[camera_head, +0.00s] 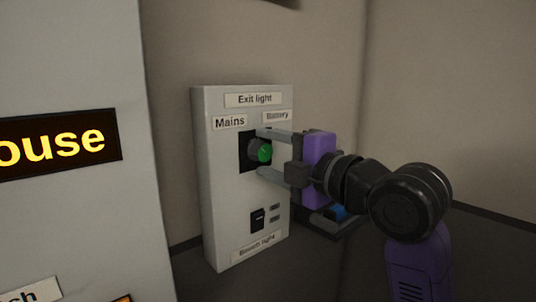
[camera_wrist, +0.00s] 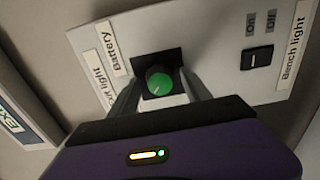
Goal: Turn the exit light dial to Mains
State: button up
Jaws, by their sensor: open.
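The exit light dial (camera_head: 264,152) is a round green-faced knob on a black square plate, under the labels "Mains" (camera_head: 230,122) at left and "Battery" (camera_head: 277,116) at right. A faint pale mark shows on its green face in the wrist view (camera_wrist: 159,84), but I cannot tell which label it points to. My gripper (camera_head: 264,153) is open, with one finger above and one below the dial in the head view. In the wrist view the fingers lie either side of the dial; I cannot tell whether they touch it.
The dial sits on a light grey wall box (camera_head: 226,190). Lower on it is a black bench light switch (camera_head: 257,219) with On and Off labels. A large grey panel with a lit "ouse" sign (camera_head: 58,147) stands at left. A dark ledge with a blue item (camera_head: 336,212) lies behind my wrist.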

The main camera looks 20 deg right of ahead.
jog(key=v, duration=0.7)
jog(key=shift+s, duration=0.15)
dwell(0.3)
